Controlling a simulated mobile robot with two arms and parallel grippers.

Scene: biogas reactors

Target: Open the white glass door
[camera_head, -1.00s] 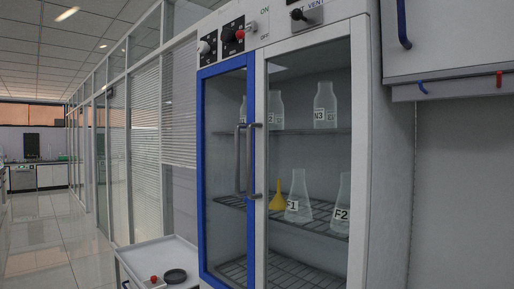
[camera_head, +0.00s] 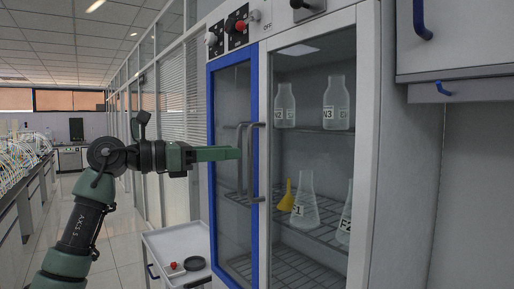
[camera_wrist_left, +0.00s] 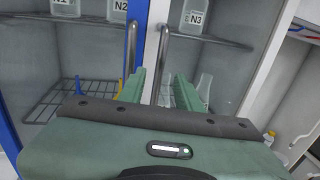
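The white glass door (camera_head: 265,190) is the right-hand door of the cabinet and appears shut. Its grey vertical bar handle (camera_head: 254,165) stands beside the handle of the blue-framed door (camera_head: 213,130). My left gripper (camera_head: 236,153) reaches in from the left, level with the handles. In the left wrist view its two green fingers (camera_wrist_left: 160,90) are apart, and the white door's handle (camera_wrist_left: 158,60) appears between them. The blue door's handle (camera_wrist_left: 131,45) lies just left of the left finger. I cannot tell whether a finger touches a handle. My right gripper is out of view.
Behind the glass, shelves hold bottles (camera_head: 336,104), flasks (camera_head: 305,200) and a yellow funnel (camera_head: 287,197). A white cart (camera_head: 160,243) stands low at the cabinet's left. A wall cupboard (camera_head: 460,45) is at the upper right. The aisle at left is open floor.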

